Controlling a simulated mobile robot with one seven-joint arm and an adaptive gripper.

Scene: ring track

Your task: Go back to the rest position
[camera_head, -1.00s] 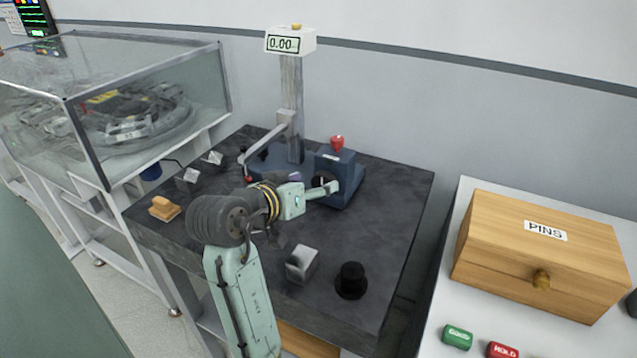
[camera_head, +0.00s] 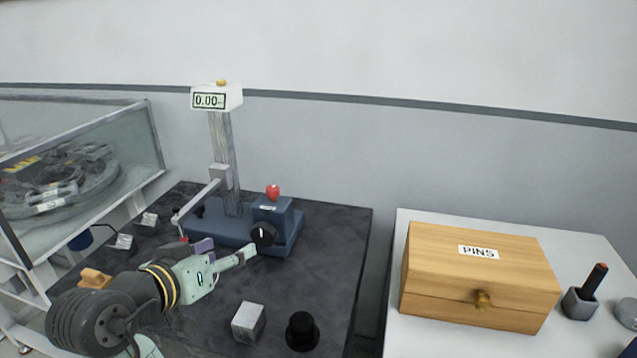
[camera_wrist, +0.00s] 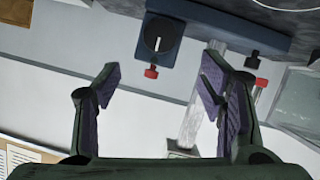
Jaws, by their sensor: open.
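My gripper (camera_head: 245,257) is open and empty, in front of the blue gauge stand (camera_head: 285,232). Its fingertips are just left of and below the stand's black knob (camera_head: 263,235) in the head view. In the wrist view my two purple-padded fingers (camera_wrist: 160,88) stand wide apart with nothing between the pads. The knob (camera_wrist: 160,34) with its white mark shows beyond them there, apart from both fingers. My arm is stretched over the dark bench from the lower left.
The dark bench (camera_head: 325,260) also holds a grey block (camera_head: 248,322), a black round piece (camera_head: 302,332) and an orange-tan piece (camera_head: 95,278). A glass case (camera_head: 130,150) stands left. A wooden PINS box (camera_head: 480,280) is on the white table right. A display (camera_head: 215,99) tops the column.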

